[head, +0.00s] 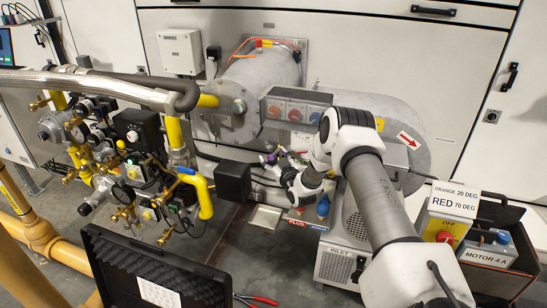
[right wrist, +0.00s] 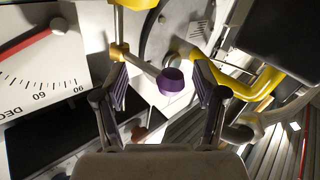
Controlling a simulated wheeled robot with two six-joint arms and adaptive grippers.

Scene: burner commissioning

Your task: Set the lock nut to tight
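My right gripper (head: 284,172) is at the burner, below the red and grey boxes. In the right wrist view its two fingers (right wrist: 161,92) stand wide apart with nothing gripped. A purple knob (right wrist: 172,80) on the end of a pale lever shows between and beyond the fingertips; it also shows small in the head view (head: 270,158). The lever runs to a yellow-brass fitting (right wrist: 119,51) on a rod, near the left finger. I cannot tell for sure which part is the lock nut. My left gripper is out of view.
A white degree scale (right wrist: 45,80) with a red pointer (right wrist: 28,43) is left of the fingers in the wrist view. Yellow pipe (right wrist: 255,85) lies close on the right. A black open case (head: 150,270) and pliers (head: 257,299) are at the front in the head view.

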